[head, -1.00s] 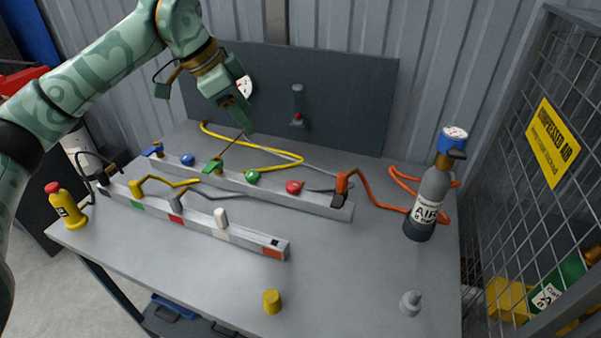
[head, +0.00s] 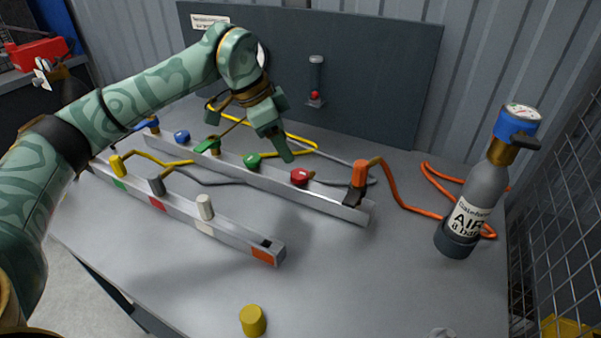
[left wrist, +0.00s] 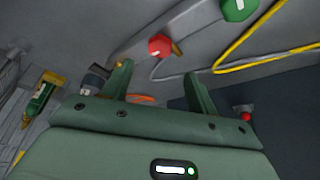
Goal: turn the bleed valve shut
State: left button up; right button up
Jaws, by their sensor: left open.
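The back rail (head: 330,205) on the bench carries several coloured knobs. They include a blue knob (head: 182,136), a green lever valve (head: 208,146), a green knob (head: 251,162) and a red knob (head: 301,177). I cannot read which one is the bleed valve. My left gripper (head: 284,150) is open and empty above the rail, near the green and red knobs. In the left wrist view, the red knob (left wrist: 160,45) shows beyond the open fingers (left wrist: 158,72), with the green knob (left wrist: 239,8) at the upper right. My right gripper is not in view.
An orange plug and hose (head: 360,174) join the rail's right end. A grey air cylinder (head: 474,208) with a gauge stands at right. A front rail (head: 235,236) and a yellow cap (head: 253,321) lie nearer. A panel (head: 390,90) stands behind.

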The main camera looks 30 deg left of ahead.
aim_at(300, 173)
pick_arm(q)
jog(key=b+x, duration=0.2)
jog(key=x, duration=0.5)
jog(key=shift+d+f+b, duration=0.1)
jog(key=shift+f+b, duration=0.15)
jog(key=shift+b, duration=0.05)
jog(key=shift+w+f, duration=0.15)
jog(key=shift+f, duration=0.1)
jog(key=shift+d+f, duration=0.15)
jog(key=c, duration=0.9)
jog(key=shift+c, duration=0.5)
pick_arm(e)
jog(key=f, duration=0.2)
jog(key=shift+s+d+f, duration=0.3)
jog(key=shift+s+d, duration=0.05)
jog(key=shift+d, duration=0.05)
